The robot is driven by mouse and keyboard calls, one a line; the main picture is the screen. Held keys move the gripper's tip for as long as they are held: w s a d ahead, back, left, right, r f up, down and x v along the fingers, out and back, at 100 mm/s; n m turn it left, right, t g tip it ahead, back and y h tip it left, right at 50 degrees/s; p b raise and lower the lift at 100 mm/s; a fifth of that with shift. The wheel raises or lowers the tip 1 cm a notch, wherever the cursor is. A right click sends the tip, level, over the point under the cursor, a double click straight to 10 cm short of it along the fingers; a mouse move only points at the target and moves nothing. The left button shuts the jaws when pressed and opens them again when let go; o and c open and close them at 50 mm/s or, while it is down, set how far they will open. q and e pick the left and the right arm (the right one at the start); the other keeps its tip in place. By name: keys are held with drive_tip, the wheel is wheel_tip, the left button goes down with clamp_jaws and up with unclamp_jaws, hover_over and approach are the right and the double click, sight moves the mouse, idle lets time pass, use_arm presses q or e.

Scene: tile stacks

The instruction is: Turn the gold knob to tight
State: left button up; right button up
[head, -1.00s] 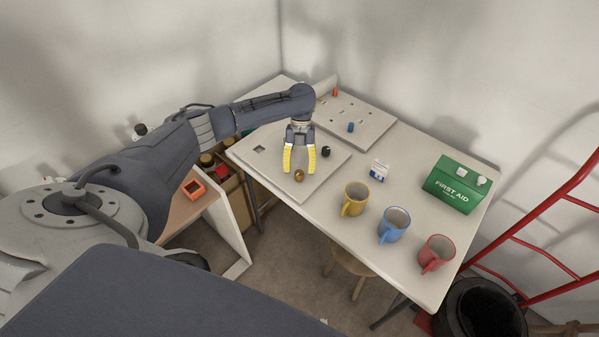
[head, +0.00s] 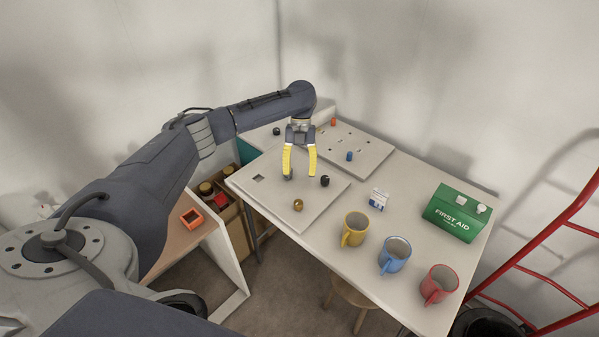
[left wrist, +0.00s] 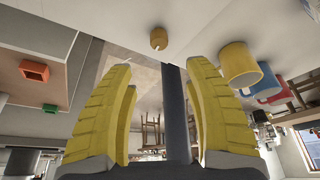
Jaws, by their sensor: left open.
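The gold knob (head: 298,205) sits near the front edge of a pale panel (head: 322,205) on the table. It is small, and no tight marking can be read. My left gripper (head: 300,176) is open and empty, its yellow fingers apart, above and beyond the knob in the head view. There is a clear gap between fingertips and knob. In the left wrist view the knob (left wrist: 158,38) shows past the fingertips, roughly midway between them. A small pale mark lies beside it there. My right gripper is not in view.
A black knob (head: 325,181) stands on the same panel, near the right finger. Yellow (head: 354,229), blue (head: 394,255) and red (head: 439,284) mugs stand to the right, with a green first aid box (head: 457,212). A second panel (head: 372,158) lies behind.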

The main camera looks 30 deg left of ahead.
use_arm(q)
drive_tip(key=shift+o, duration=0.2)
drive_tip(key=shift+s+a, duration=0.2)
drive_tip(key=shift+a, duration=0.3)
drive_tip(key=shift+c, duration=0.2)
wheel_tip(320, 180, up, 5)
drive_tip(key=n+t+y, duration=0.2)
drive_tip(key=n+t, duration=0.2)
drive_tip(key=n, duration=1.3)
hover_over(299, 202)
wheel_tip(299, 202, down, 17)
drive_tip(key=shift+f, duration=0.1)
